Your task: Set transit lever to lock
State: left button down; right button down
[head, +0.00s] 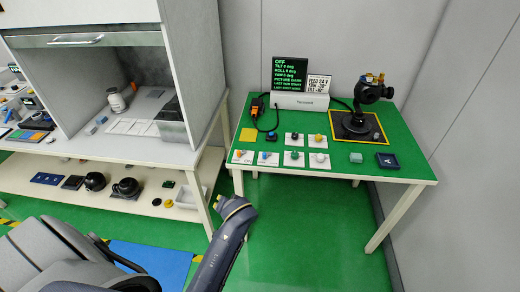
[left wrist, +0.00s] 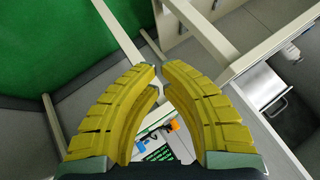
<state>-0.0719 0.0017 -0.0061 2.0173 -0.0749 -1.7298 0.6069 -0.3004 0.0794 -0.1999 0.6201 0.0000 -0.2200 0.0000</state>
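A black gimbal camera (head: 370,92) stands on a black base (head: 355,126) on a yellow-edged square at the table's right rear. Small orange-yellow parts show on its top; I cannot tell which part is the transit lever or how it is set. My left gripper (head: 236,206), with yellow fingers, is in front of the green table's left front leg, below the tabletop and far from the gimbal. In the left wrist view its fingertips (left wrist: 158,68) nearly meet, with nothing held between them. My right gripper is not in view.
The green table (head: 375,178) holds a white control box (head: 300,101), a dark screen (head: 290,74) reading OFF, an orange-black connector (head: 257,107) and several cards with coloured knobs. A grey-white bench (head: 160,145) stands left. The green floor between is open.

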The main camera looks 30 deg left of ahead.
pick_arm(q)
jog(key=shift+w+d+r+n+g, duration=0.5)
jog(key=shift+w+r+n, duration=1.7)
jog(key=shift+w, duration=2.05)
jog(key=shift+w+d+r+n+g, duration=0.3)
jog(key=shift+w+d+r+n, duration=0.35)
jog(key=shift+w+r+n, duration=2.6)
jog(key=shift+w+d+r+n+g, duration=0.5)
jog(key=shift+w+r, duration=1.4)
jog(key=shift+w, duration=3.35)
jog(key=shift+f, duration=0.1)
jog(key=x, duration=0.9)
jog(key=shift+w+a+f, duration=0.1)
jog(key=shift+a+f, duration=0.1)
jog(key=shift+d+f, duration=0.15)
jog(key=shift+f, duration=0.05)
jog(key=shift+s+d, duration=0.35)
jog(key=shift+d, duration=0.5)
jog(key=shift+s+d, duration=0.3)
jog(key=shift+d, duration=0.5)
jog(key=shift+s, duration=0.1)
